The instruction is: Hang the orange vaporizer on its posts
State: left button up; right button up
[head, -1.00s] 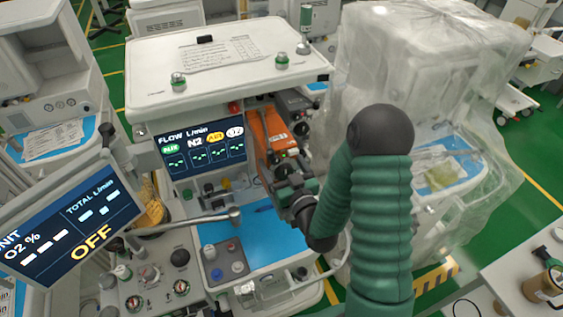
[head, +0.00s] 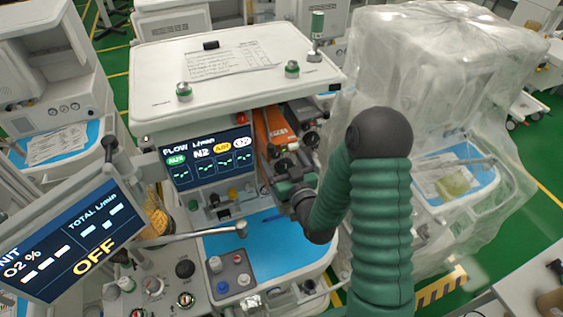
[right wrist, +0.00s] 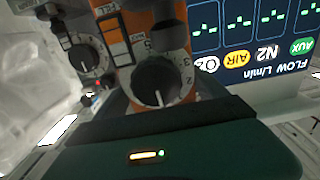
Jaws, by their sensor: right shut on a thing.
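The orange vaporizer (head: 272,130) is upright in the bay of the anaesthesia cart, just right of the flow screen (head: 207,160). Its lower front is partly hidden by my right gripper (head: 287,178). In the right wrist view the orange vaporizer (right wrist: 128,45) shows its numbered dial (right wrist: 160,84) close above my green gripper body. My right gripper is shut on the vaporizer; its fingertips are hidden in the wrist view. The posts are hidden, so I cannot tell whether the vaporizer sits on them. My left gripper is not in view.
A grey vaporizer (right wrist: 85,52) with a dial stands close beside the orange one. The blue worktop (head: 265,240) below is mostly clear. A swivel screen (head: 75,240) is at left. A plastic-covered cart (head: 440,90) stands close on the right.

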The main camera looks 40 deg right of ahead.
jog(key=b+x, duration=0.1)
jog(key=x, duration=0.7)
jog(key=shift+d+r+b, duration=0.2)
jog(key=shift+d+b, duration=0.05)
jog(key=shift+b, duration=0.15)
jog(key=shift+w+d+f+b, duration=0.2)
jog(key=shift+w+d, duration=0.3)
jog(key=shift+w, duration=0.1)
jog(key=shift+w+d+f+b, duration=0.15)
jog(key=shift+w+d, duration=0.35)
jog(key=shift+w, duration=0.15)
jog(key=shift+r, duration=0.15)
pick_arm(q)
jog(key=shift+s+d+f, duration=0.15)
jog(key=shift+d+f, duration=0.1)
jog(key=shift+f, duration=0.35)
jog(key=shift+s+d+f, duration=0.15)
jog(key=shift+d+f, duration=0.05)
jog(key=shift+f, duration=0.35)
pick_arm(e)
jog(key=shift+a, duration=0.45)
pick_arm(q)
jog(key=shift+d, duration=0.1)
pick_arm(e)
jog(key=shift+d, duration=0.15)
